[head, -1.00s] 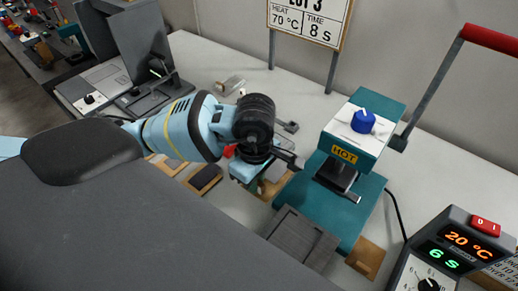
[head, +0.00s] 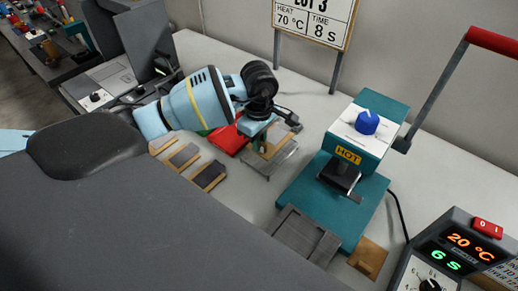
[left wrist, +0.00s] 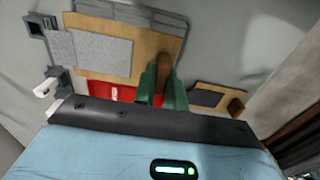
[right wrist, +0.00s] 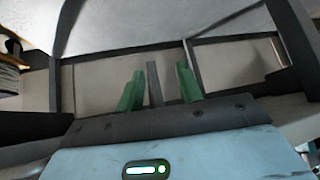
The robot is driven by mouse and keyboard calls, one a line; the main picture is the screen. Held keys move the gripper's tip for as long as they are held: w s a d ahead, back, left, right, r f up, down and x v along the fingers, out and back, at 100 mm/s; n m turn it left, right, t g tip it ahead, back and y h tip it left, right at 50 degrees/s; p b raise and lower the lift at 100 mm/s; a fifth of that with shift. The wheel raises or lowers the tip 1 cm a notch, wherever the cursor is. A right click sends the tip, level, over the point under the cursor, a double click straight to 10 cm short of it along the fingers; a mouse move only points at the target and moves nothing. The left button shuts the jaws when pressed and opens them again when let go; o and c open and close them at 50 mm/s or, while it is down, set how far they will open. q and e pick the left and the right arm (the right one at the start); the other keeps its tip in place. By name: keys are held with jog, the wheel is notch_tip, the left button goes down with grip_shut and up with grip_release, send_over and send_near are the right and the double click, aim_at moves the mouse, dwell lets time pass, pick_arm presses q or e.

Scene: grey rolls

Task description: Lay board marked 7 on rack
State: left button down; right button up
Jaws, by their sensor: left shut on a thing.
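My left gripper (head: 262,138) is shut on the brown knob (left wrist: 163,72) of a wooden board (left wrist: 130,45); the board also shows beneath the gripper in the head view (head: 276,148). Grey patches are on the board or overlap it in the left wrist view. No number is readable on it. A wire rack (head: 282,165) lies under and around the held board; its bars (left wrist: 110,18) show past the board in the left wrist view. I cannot tell whether board and rack touch. My right gripper (right wrist: 160,88) is open, seen only in its wrist view.
Several boards with grey or dark patches (head: 208,175) lie left of the rack, near a red object (head: 228,138). The teal press (head: 335,205) marked HOT stands right, with a grey tray (head: 300,236) and a wooden block (head: 368,257) in front. A control box (head: 460,250) is front right.

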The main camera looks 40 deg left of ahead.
pick_arm(q)
notch_tip(320, 180, down, 3)
jog(key=shift+f, duration=0.2)
jog(key=shift+f, duration=0.2)
jog(key=c, duration=1.5)
grip_release()
jog(key=shift+o, duration=0.2)
jog(key=shift+r, duration=0.25)
notch_tip(320, 180, up, 12)
jog(key=shift+f, duration=0.1)
